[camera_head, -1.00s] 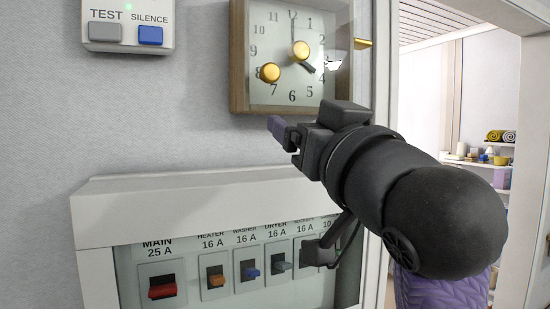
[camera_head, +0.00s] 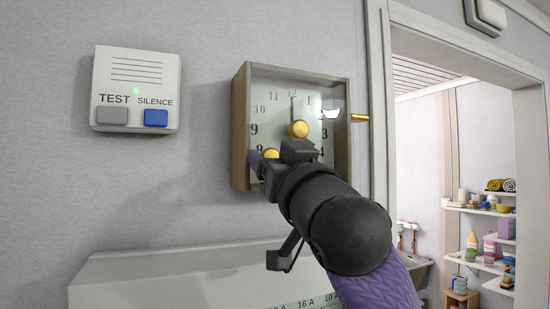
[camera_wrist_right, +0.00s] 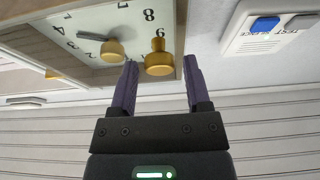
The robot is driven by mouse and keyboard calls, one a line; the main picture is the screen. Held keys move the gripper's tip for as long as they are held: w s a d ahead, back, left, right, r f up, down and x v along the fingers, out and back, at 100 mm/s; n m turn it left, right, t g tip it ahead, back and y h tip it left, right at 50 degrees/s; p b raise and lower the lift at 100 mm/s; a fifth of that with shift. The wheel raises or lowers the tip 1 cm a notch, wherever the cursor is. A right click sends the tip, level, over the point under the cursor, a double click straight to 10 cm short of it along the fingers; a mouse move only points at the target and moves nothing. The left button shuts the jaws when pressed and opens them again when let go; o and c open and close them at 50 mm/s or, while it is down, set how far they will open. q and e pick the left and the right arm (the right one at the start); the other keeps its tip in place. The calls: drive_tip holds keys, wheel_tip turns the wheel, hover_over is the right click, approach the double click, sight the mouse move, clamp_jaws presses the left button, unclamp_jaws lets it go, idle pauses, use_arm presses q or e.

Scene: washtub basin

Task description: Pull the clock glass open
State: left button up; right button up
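The clock (camera_head: 241,130) is a wooden box on the wall with a white numbered face. A gold handle (camera_head: 359,118) sticks out at the clock's right side. My right gripper (camera_head: 264,163) is in front of the clock's lower left. In the right wrist view, where the clock is upside down, its purple fingers (camera_wrist_right: 160,75) are apart, with the lower-left knob (camera_wrist_right: 158,62) showing between the tips; contact is unclear. My left gripper is out of view.
A wall box with TEST and SILENCE buttons (camera_head: 137,80) is left of the clock. A pale panel cabinet (camera_head: 175,275) juts out below. A doorway (camera_head: 378,60) at the right opens to shelves (camera_head: 485,208) with several items.

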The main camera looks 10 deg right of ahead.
clamp_jaws()
idle(1.2)
